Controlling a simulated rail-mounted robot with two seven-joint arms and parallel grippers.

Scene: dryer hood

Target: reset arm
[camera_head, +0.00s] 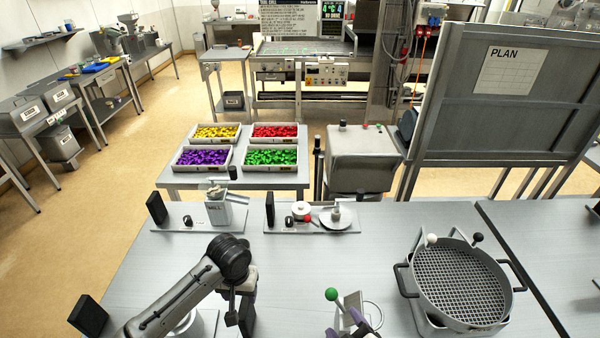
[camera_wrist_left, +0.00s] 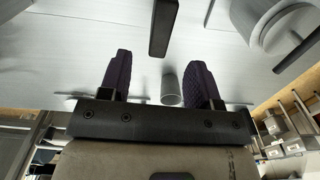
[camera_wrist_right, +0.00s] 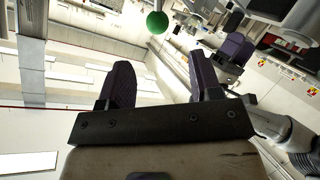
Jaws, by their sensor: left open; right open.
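My left arm comes in from the lower left of the head view and bends down to my left gripper (camera_head: 240,308), low over the grey bench. Its dark purple fingers stand apart with nothing between them in the left wrist view (camera_wrist_left: 160,88). My right gripper (camera_head: 368,322) shows only as purple fingertips at the bottom edge of the head view, beside a green ball (camera_head: 331,294) on a stalk. In the right wrist view (camera_wrist_right: 160,85) its fingers are apart and empty, and the green ball (camera_wrist_right: 157,22) is beyond them.
A round sieve pan (camera_head: 458,284) with two handles stands at the right of the bench. A small metal cup (camera_head: 218,211) and a fixture with a dish (camera_head: 337,220) stand along the back edge. Coloured trays (camera_head: 270,157) are on a table behind. The bench middle is clear.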

